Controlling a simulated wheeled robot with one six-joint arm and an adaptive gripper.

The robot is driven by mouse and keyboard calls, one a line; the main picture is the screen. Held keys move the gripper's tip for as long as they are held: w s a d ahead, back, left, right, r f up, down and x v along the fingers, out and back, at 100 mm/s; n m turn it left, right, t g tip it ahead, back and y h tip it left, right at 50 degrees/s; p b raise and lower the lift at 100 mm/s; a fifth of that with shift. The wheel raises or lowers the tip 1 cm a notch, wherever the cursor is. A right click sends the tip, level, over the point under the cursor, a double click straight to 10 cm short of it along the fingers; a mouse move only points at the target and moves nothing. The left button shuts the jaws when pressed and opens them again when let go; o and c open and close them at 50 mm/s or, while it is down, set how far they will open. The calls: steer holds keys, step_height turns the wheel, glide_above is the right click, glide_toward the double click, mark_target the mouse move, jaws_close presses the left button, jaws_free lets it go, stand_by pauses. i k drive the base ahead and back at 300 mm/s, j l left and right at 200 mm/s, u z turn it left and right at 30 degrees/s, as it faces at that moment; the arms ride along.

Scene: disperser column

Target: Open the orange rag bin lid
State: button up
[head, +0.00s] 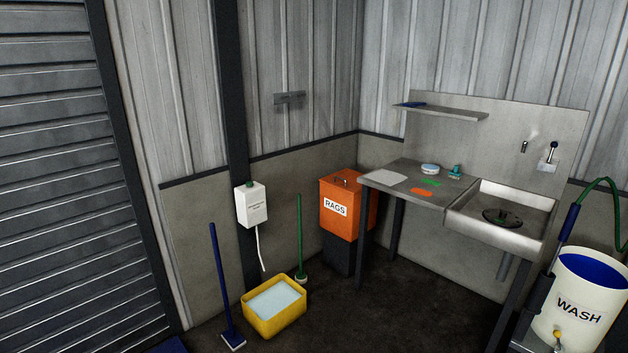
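The orange rag bin (336,219) stands in the back corner, left of the metal sink bench, on a dark pedestal. Its front carries a white label reading RAGS. Its lid (345,184) looks closed, with a small metal handle on top. The bench's left end hides part of the bin's right side. My gripper is not in the head view.
The metal bench (385,191) is right, with a WASH bucket (575,310). Dark floor in the middle is clear.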

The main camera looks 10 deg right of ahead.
mark_target(350, 177)
steer(key=i+z, duration=0.35)
steer(key=i, duration=1.55)
steer(key=i+l+u, duration=0.1)
steer(key=i+u, duration=0.15)
steer(key=i, duration=0.3)
steer(key=i+l+u, duration=0.25)
steer(key=i, duration=0.3)
steer(key=i+l+u, duration=0.25)
steer(key=i, duration=0.3)
steer(key=i+l+u, duration=0.2)
steer(key=i+l, duration=0.15)
steer(key=i, duration=0.15)
